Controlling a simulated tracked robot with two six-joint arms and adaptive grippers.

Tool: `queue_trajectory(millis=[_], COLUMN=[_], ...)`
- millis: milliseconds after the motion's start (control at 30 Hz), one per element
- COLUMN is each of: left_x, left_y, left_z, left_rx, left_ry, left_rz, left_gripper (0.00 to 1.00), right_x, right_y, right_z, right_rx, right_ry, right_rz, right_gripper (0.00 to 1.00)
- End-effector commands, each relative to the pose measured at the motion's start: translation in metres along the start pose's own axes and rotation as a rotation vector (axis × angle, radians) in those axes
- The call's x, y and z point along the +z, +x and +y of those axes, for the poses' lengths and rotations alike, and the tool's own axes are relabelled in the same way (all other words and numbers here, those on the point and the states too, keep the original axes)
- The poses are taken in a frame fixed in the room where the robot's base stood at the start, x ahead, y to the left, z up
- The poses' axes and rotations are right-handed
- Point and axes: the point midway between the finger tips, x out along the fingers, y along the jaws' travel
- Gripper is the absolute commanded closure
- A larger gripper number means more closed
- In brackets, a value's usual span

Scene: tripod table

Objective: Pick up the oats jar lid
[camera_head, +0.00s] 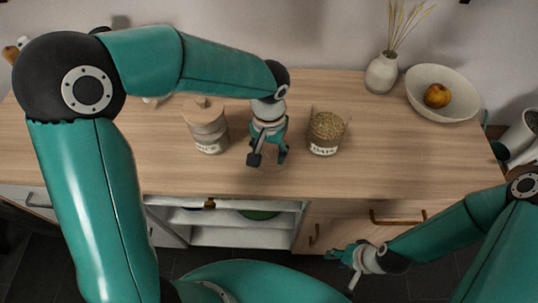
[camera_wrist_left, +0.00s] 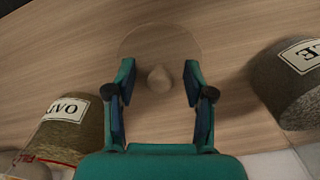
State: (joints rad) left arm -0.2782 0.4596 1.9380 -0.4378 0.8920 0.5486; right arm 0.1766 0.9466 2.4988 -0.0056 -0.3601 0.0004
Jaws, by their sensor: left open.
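A round, pale wooden lid with a knob (camera_wrist_left: 158,80) lies on the tabletop in the left wrist view. The knob is between the spread fingers of my open left gripper (camera_wrist_left: 160,98), with gaps on both sides. In the head view my left gripper (camera_head: 268,158) points down between two jars, and I cannot make out the lid there. The jar on the right (camera_head: 325,134) is lidless and full of brownish grain. The jar on the left (camera_head: 208,130) has a knobbed wooden lid (camera_head: 203,104) on top. My right gripper (camera_head: 342,267) is open and empty, in front of the cabinet.
Both jars flank my left gripper closely; they also show in the left wrist view, one at left (camera_wrist_left: 70,130), one at right (camera_wrist_left: 290,85). A vase (camera_head: 381,73) and a white bowl (camera_head: 460,107) with a fruit (camera_head: 437,95) stand at back right. The wooden counter (camera_head: 400,150) is clear at centre right.

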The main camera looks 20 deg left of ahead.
Motion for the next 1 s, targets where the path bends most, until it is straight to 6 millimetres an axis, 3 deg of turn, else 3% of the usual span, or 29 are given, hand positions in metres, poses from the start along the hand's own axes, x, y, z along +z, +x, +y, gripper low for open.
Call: queue_trajectory(millis=[33,367,767,1000], left_x=[0.0,0.001,0.001,0.0], left_y=[0.0,0.001,-0.001,-0.022], left_z=[0.0,0.0,0.0,0.001], left_rx=[0.0,0.0,-0.001,0.0], left_ry=[0.0,0.001,0.001,0.002], left_rz=[-0.001,-0.003,-0.005,0.0], left_gripper=[0.47,1.0,1.0,1.0], right_x=[0.0,0.0,0.0,0.0], right_y=[0.0,0.0,0.0,0.0], right_z=[0.0,0.0,0.0,0.0], right_rx=[0.0,0.0,0.0,0.0], right_ry=[0.0,0.0,0.0,0.0], right_rz=[0.0,0.0,0.0,0.0], right_gripper=[0.6,0.6,0.6,0.6])
